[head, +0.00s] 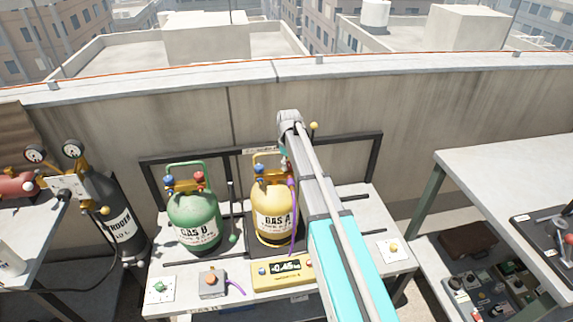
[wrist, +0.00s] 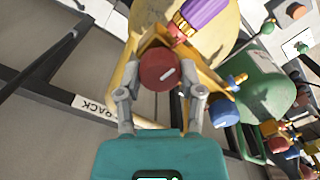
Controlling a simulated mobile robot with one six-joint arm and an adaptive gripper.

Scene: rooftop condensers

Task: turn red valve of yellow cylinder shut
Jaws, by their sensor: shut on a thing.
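The yellow cylinder (head: 273,214), labelled GAS A, stands upright on the bench in the head view. Its red valve (wrist: 159,69) shows in the wrist view as a round knob with a pale line on its face. My gripper (wrist: 160,92) has a finger on each side of the red valve and is shut on it. A blue knob (wrist: 223,112) sits beside it on the same cylinder. In the head view my arm hides the red valve and most of my gripper. A purple hose (wrist: 205,18) joins the cylinder close to the valve.
The green GAS B cylinder (head: 194,222) stands left of the yellow one with its own red and blue knobs. A yellow gauge box (head: 283,275) and a grey box (head: 212,284) lie at the bench front. A dark rack frame (head: 362,138) runs behind.

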